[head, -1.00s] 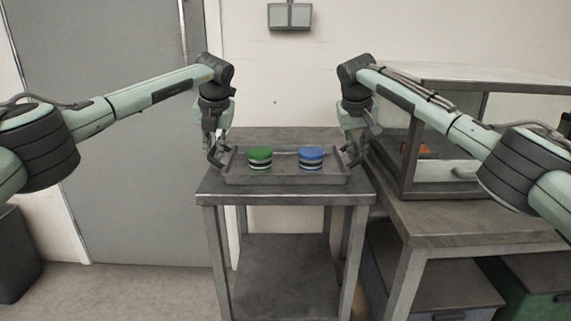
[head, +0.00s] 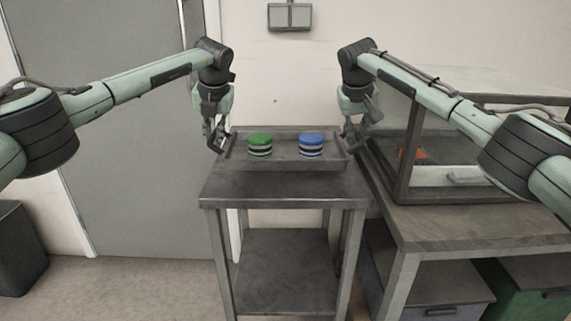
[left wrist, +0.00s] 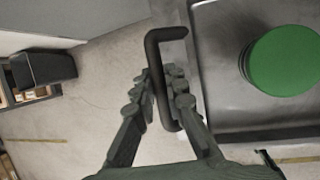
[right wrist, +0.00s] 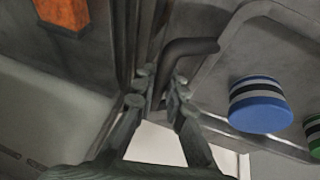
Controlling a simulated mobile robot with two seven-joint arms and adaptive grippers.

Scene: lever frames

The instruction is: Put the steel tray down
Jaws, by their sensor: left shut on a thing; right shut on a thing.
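The steel tray (head: 285,164) is a shallow grey tray that appears held level, slightly above the steel table (head: 285,188); the exact gap is hard to tell. A green-topped stack (head: 260,145) and a blue-topped stack (head: 311,145) stand upright on it. My left gripper (head: 216,141) is shut on the tray's left handle, a dark bar (left wrist: 154,60) in the left wrist view. My right gripper (head: 356,142) is shut on the right handle, which shows in the right wrist view (right wrist: 190,47). The tray's underside is hidden in the head view.
A glass-sided case (head: 408,185) stands on a bench (head: 450,222) close to the table's right, near my right arm. A grey door (head: 120,130) and a dark bin (head: 18,250) are at the left. The table's front strip is bare.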

